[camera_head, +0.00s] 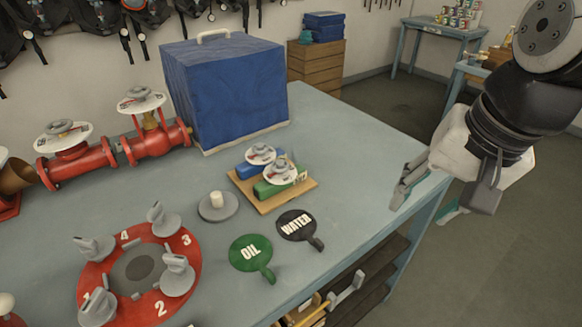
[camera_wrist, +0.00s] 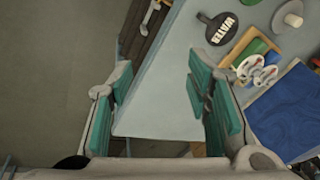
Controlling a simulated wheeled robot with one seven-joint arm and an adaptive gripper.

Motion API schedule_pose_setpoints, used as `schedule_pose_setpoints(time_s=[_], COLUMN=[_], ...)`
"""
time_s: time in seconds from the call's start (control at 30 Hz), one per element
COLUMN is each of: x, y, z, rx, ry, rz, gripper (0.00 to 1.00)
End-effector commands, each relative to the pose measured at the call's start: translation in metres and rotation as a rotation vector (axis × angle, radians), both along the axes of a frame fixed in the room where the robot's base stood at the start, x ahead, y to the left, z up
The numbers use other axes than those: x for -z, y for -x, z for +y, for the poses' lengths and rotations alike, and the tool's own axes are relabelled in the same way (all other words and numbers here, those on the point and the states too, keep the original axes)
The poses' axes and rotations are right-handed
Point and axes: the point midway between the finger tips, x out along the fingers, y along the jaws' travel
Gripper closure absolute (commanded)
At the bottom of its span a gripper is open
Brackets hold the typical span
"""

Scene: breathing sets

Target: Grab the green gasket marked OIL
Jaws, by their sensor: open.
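The green gasket marked OIL (camera_head: 250,254) is a flat disc with a short handle, lying on the blue-grey table (camera_head: 345,170). A black gasket marked WATER (camera_head: 297,226) lies just to its right and also shows at the top of the wrist view (camera_wrist: 216,29). My gripper (camera_head: 425,205) is open and empty near the table's right edge, well to the right of both gaskets. In the wrist view its teal finger pads (camera_wrist: 160,100) stand wide apart with the table corner and floor between them.
A wooden board (camera_head: 268,203) with blue and green valve blocks sits behind the gaskets. A grey disc with a peg (camera_head: 217,206) stands left of it. A red numbered ring (camera_head: 92,285) with grey handles lies at left. A blue covered box (camera_head: 222,90) and red pipes (camera_head: 75,165) stand behind.

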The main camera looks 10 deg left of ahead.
Motion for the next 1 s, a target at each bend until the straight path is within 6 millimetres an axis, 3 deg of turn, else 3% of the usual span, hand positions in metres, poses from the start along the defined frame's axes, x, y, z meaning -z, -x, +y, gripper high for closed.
schedule_pose_setpoints(time_s=[0.03, 0.27, 0.4, 0.53, 0.73, 0.87, 1.0], x=[-0.001, 0.016, 0.036, 0.057, 0.078, 0.085, 0.109], y=[-0.002, -0.012, -0.005, 0.01, 0.031, 0.039, 0.039], z=[0.02, 0.102, 0.156, 0.197, 0.227, 0.223, 0.222], rx=[0.016, 0.166, 0.26, 0.341, 0.439, 0.469, 0.471], ry=[-0.01, -0.02, 0.006, 0.042, 0.085, 0.099, 0.104], rz=[0.039, 0.17, 0.224, 0.25, 0.258, 0.263, 0.266], gripper=[0.55, 0.55, 0.55, 0.55, 0.55, 0.55, 0.55])
